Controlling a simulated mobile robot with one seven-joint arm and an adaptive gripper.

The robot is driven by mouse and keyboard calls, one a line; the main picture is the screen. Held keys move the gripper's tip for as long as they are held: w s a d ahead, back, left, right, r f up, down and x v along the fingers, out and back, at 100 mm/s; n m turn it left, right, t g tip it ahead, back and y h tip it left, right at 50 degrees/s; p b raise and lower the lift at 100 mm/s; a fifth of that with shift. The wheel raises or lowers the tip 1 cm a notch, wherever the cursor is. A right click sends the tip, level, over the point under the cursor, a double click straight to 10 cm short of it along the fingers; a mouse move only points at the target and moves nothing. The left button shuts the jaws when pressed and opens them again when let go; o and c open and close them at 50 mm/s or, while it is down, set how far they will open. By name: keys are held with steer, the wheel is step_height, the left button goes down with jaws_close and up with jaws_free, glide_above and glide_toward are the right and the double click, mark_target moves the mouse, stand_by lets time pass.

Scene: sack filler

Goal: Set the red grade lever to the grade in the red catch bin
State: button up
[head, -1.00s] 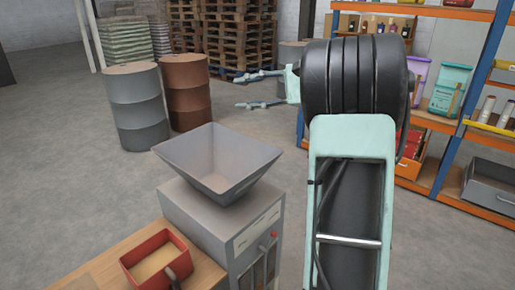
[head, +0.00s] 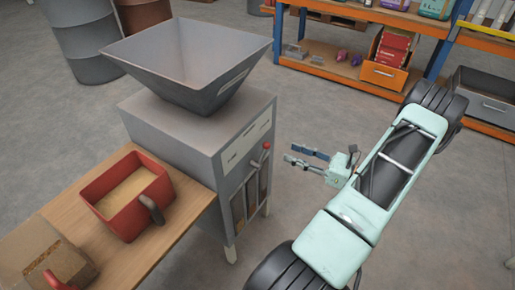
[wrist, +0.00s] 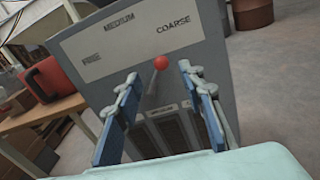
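The red grade lever (head: 266,146) is on the front of the grey filler; its red knob shows in the wrist view (wrist: 161,63). The panel reads FINE, MEDIUM and COARSE; the lever leans to the upper right, towards COARSE. The red catch bin (head: 150,193) stands on the wooden bench and holds tan, smooth-looking material; grain size is hard to tell. My gripper (head: 305,156) is open and empty, a short way right of the filler in the head view. In the wrist view its fingers (wrist: 158,73) frame the knob, with no contact visible.
The filler's hopper (head: 190,62) sits on top. A second container (head: 45,262) with brown contents and a red part is at the bench's lower left. Shelving (head: 330,70) with an orange bin (head: 385,72) stands behind. The floor around my arm is clear.

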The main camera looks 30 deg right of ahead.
mark_target(267, 144)
steer(key=shift+m, duration=0.3)
steer(key=x, duration=0.3)
steer(key=b+x, duration=0.1)
steer(key=x, duration=0.6)
steer(key=shift+w+a+f+b, duration=0.2)
steer(key=shift+f+b, duration=0.1)
steer(key=shift+f, duration=0.1)
jaws_close()
